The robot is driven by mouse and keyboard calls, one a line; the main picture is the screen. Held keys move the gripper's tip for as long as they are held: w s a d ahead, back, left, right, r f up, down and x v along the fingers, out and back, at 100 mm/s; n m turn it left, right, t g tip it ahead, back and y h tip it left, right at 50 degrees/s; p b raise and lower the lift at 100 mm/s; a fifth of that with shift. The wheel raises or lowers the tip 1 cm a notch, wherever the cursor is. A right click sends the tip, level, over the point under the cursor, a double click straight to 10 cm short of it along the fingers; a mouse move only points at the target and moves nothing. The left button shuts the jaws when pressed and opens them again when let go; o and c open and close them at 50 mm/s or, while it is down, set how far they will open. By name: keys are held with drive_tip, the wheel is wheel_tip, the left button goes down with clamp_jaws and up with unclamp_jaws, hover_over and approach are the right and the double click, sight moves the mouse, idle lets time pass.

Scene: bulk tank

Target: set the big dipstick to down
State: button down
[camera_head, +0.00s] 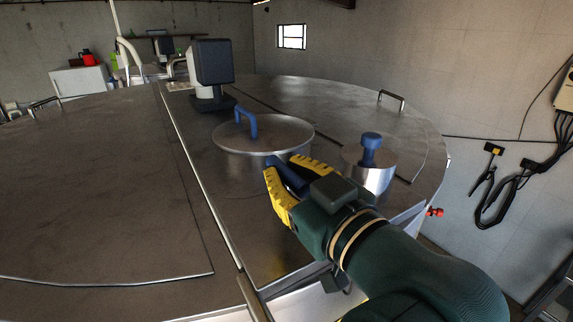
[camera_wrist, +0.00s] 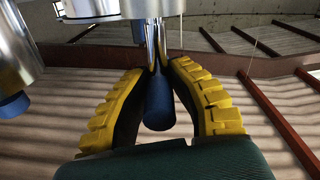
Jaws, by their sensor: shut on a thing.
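My gripper (camera_head: 284,166), with yellow ridged fingers, is shut on a blue cylindrical handle (camera_head: 288,177) at the front of the tank top. In the wrist view the blue handle (camera_wrist: 158,105) sits between the two fingers, joined to shiny metal rods (camera_wrist: 158,45) that run up to a polished metal part. I take this to be the big dipstick's handle. Most of the handle is hidden by the fingers in the head view, and I cannot tell how far down the dipstick sits.
A round metal lid (camera_head: 280,133) with a blue handle (camera_head: 247,122) lies just behind my gripper. A metal cylinder (camera_head: 372,177) with a blue knob (camera_head: 370,147) stands close on the right. A dark monitor (camera_head: 214,62) stands behind. The tank top at left (camera_head: 90,185) is clear.

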drive_tip(key=shift+f, duration=0.6)
drive_tip(key=c, duration=0.9)
unclamp_jaws()
drive_tip(key=shift+r, duration=0.1)
drive_tip(key=shift+r, duration=0.1)
drive_tip(key=shift+s+d, duration=0.25)
drive_tip(key=shift+s, duration=0.05)
drive_tip(key=v, duration=1.1)
drive_tip(key=shift+s, duration=0.1)
